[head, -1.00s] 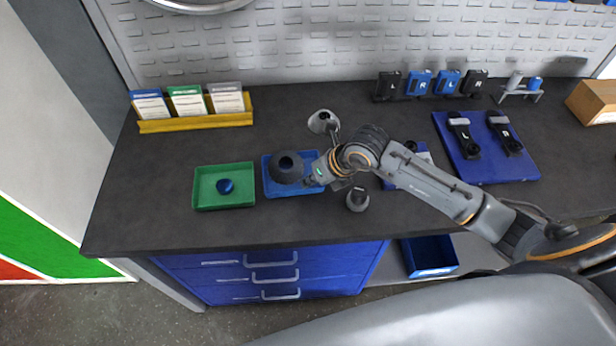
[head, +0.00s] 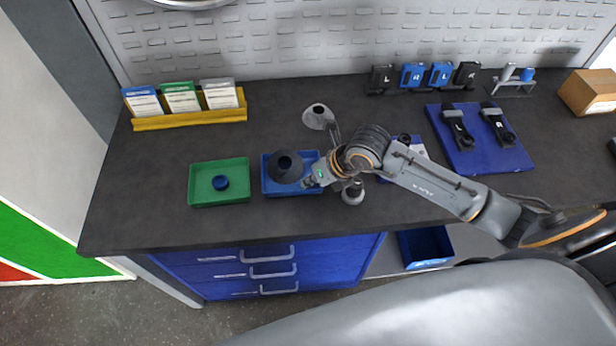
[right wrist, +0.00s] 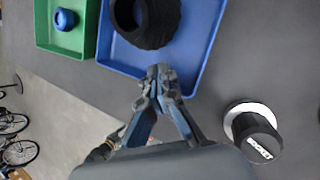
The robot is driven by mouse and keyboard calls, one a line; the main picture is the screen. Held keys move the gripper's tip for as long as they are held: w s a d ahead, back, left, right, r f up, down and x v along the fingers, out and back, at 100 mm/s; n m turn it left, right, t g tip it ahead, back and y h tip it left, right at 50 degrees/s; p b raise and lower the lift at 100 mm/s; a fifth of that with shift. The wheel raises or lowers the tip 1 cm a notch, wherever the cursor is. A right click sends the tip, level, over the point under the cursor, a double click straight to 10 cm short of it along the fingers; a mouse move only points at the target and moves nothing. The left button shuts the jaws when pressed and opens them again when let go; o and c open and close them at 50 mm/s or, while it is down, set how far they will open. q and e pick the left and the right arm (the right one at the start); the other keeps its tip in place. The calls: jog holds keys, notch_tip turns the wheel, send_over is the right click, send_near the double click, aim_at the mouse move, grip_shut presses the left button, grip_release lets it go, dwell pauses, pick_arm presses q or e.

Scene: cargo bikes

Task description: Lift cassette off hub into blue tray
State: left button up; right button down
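The cassette, a dark ribbed cone-like ring (head: 286,165), lies in the blue tray (head: 268,188). It also shows in the right wrist view (right wrist: 156,22), inside the blue tray (right wrist: 112,62). My right gripper (head: 308,183) is over the tray's right front part, beside the cassette. In the right wrist view its fingertips (right wrist: 160,72) are together, with nothing seen between them and a small gap to the cassette. A grey flared piece (head: 316,118), possibly the hub, stands behind the tray; I cannot tell for sure. My left gripper is not in view.
A green tray (head: 240,195) with a blue ring (head: 220,183) is left of the blue tray. A small dark cylinder on a pale base (head: 352,193) stands right of my gripper. A blue mat (head: 490,160) with black tools lies right. The front-left bench top is clear.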

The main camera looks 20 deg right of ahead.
jog(key=shift+s+d, duration=0.15)
jog(key=shift+s, duration=0.6)
jog(key=shift+f+b, duration=0.65)
jog(key=shift+f, duration=0.15)
dwell(1.0)
dwell(0.5)
jog(key=c, duration=1.6)
grip_release()
